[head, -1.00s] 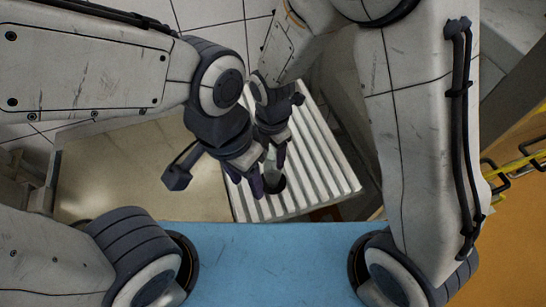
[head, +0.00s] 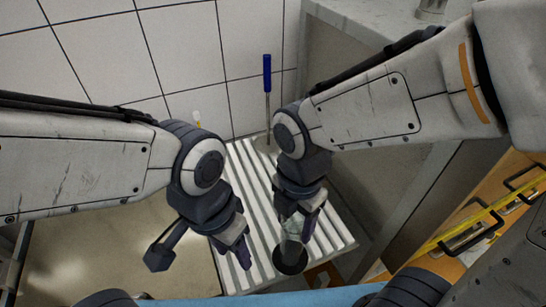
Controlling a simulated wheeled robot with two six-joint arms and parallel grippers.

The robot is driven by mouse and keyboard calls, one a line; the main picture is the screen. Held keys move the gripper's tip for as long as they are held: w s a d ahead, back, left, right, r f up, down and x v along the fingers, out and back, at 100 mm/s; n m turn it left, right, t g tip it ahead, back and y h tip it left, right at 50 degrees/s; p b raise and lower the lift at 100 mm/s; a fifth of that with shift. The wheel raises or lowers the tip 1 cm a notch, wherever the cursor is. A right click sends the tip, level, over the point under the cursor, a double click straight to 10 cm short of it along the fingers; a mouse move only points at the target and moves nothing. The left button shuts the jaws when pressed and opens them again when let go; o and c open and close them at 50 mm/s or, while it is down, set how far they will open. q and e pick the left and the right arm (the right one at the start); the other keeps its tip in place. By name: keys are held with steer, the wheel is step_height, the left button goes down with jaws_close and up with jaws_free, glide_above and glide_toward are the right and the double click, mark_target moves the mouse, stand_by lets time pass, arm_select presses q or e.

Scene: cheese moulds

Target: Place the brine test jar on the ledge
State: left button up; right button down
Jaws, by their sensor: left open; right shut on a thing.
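The brine test jar (head: 292,228) looks like a clear glass vessel, partly hidden by my fingers. My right gripper (head: 295,228) is shut on it, over the front part of the white ribbed rack. A dark round shape (head: 290,261) shows just below the jar; I cannot tell if it is the jar's end or a hole in the rack. My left gripper (head: 236,256) is open and empty, to the left of the jar above the rack. A grey raised surface (head: 372,14) at the back right looks like the ledge.
The ribbed rack (head: 262,206) lies beside a beige metal surface (head: 125,235). A blue-handled tool (head: 267,75) stands at the tiled wall. A metal cup (head: 431,7) stands on the grey surface. An orange unit with dark handles (head: 470,225) is at the right.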

steer(key=w+d+f+m, duration=0.3)
steer(key=w+d+m, duration=0.3)
steer(key=w+m, duration=0.45)
steer(key=w+d+f+m, duration=0.3)
steer(key=w+d+m, duration=0.3)
steer(key=w+m, duration=0.45)
steer(key=s+a+r+n+p, duration=0.3)
steer(key=s+a+r, duration=0.25)
steer(key=s, duration=0.35)
steer(key=w+a+f+p, duration=0.4)
steer(key=w+a+f, duration=0.2)
steer(key=a+f, duration=0.3)
steer(key=shift+f+p, duration=0.3)
steer(key=shift+f, duration=0.3)
steer(key=shift+f, duration=0.15)
steer(key=shift+c, duration=0.8)
jaws_free()
